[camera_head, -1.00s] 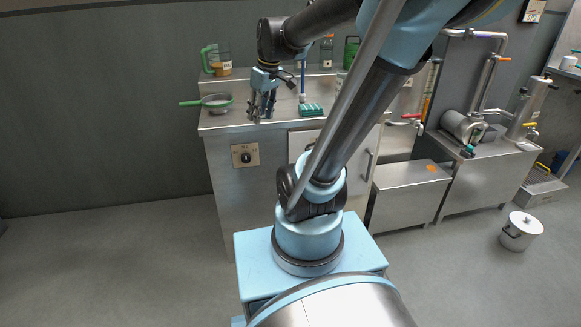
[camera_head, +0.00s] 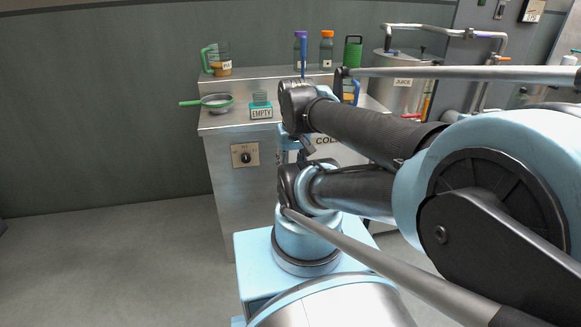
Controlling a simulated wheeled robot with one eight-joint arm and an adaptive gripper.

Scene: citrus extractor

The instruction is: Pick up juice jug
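No jug in the head view has a readable "juice jug" label, so I cannot tell for sure which one is meant. A clear jug with a green handle (camera_head: 221,58) stands on the back ledge, with orange contents low in it and a small label. A second vessel with a blue handle and yellow-orange contents (camera_head: 349,92) is partly hidden behind my arm. A large steel pot marked JUICE (camera_head: 402,82) stands at the back right. My gripper (camera_head: 300,152) hangs in front of the counter's front side, apart from the green-handled jug; its fingers are largely hidden.
A green-rimmed strainer (camera_head: 216,102) and a teal holder marked EMPTY (camera_head: 261,112) are on the steel counter (camera_head: 228,122). Purple-capped (camera_head: 300,50) and orange-capped (camera_head: 327,50) bottles and a green can (camera_head: 352,53) stand behind. Floor at left is clear.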

